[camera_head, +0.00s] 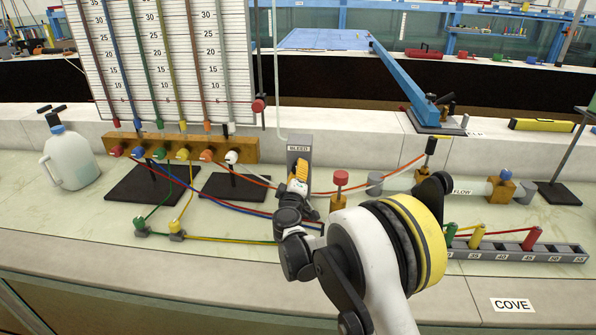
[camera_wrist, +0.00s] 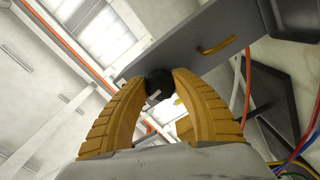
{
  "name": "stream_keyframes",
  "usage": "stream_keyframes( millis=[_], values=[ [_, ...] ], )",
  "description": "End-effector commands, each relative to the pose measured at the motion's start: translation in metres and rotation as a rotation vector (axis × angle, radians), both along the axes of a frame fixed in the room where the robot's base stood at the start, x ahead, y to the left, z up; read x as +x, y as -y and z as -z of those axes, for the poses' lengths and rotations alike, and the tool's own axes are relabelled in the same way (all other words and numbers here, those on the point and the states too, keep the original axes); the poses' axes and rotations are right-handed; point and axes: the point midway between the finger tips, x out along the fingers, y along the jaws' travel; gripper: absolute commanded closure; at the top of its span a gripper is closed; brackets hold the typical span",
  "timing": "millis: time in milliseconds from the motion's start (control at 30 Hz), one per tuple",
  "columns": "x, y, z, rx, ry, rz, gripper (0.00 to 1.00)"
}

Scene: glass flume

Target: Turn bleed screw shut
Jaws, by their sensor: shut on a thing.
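The bleed screw has a dark, round knob (camera_wrist: 159,84) with a small light mark, seen in the wrist view. It stands out from a grey upright plate (camera_head: 300,142), labelled BLEED, near the middle of the bench. My gripper (camera_wrist: 158,92) has its two ridged yellow fingers closed on the sides of the knob. In the head view my gripper (camera_head: 299,180) is in front of the plate and hides the knob. A bent yellow hook-like piece (camera_wrist: 217,46) shows on the plate beside the knob. How far the screw is turned cannot be told.
Coloured tubes run from a wooden manifold (camera_head: 240,150) across the bench left of my gripper. A white jug (camera_head: 72,160) stands at far left. A red-capped brass valve (camera_head: 340,190) stands just right of my gripper. A grey numbered rack (camera_head: 500,251) lies at right.

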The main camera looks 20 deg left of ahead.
Motion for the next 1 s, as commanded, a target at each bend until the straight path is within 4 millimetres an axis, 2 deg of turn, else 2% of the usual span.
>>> stream_keyframes(
  millis=[300, 867, 900, 933, 1000],
  values=[
    [0.0003, -0.0004, -0.0004, 0.118, -0.028, 0.0, 0.98],
    [0.0004, -0.0002, -0.0003, 0.142, -0.034, 0.0, 0.99],
    [0.0004, -0.0001, -0.0002, 0.142, -0.034, 0.0, 0.56],
    [0.0004, -0.0001, -0.0002, 0.142, -0.034, 0.0, 0.47],
    [0.0003, -0.0001, -0.0001, 0.142, -0.034, 0.0, 0.45]
  ],
)
